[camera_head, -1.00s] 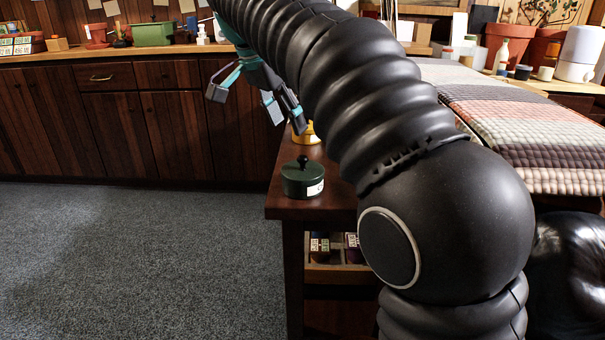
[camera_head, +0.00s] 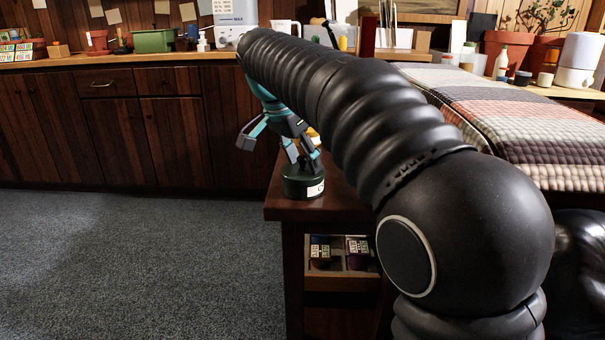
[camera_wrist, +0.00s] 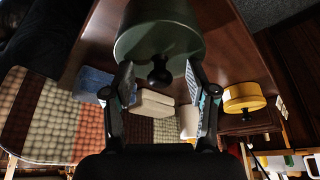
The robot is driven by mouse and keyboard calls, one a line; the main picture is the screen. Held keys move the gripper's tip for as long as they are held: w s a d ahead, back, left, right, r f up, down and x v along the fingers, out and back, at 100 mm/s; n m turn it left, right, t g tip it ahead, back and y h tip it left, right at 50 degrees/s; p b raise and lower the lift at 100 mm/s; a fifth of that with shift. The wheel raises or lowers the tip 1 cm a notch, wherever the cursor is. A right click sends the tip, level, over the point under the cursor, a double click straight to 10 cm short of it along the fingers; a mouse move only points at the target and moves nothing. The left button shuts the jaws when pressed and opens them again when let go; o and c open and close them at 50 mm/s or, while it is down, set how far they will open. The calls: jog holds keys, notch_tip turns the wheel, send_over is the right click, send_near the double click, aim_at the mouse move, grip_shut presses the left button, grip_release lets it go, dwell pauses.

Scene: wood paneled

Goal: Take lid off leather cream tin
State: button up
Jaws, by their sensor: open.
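The leather cream tin (camera_head: 303,184) is a dark green round tin with a pale label, standing near the front left corner of the dark wooden table. In the wrist view the tin (camera_wrist: 158,38) fills the top middle, with a black knob (camera_wrist: 160,76) on its lid. My gripper (camera_head: 300,155) is at the top of the tin in the head view and partly hides the lid. In the wrist view my gripper (camera_wrist: 160,85) is open, with one finger on each side of the knob. I cannot tell whether the fingers touch the lid.
A yellow container (camera_wrist: 243,97) stands on the table (camera_head: 335,208) near the tin. Pale and blue blocks (camera_wrist: 152,103) show beyond the fingers. A quilted bed (camera_head: 510,115) lies to the right. An open compartment with small jars (camera_head: 340,255) is below the tabletop.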

jog(key=c, duration=1)
jog(key=shift+c, duration=0.2)
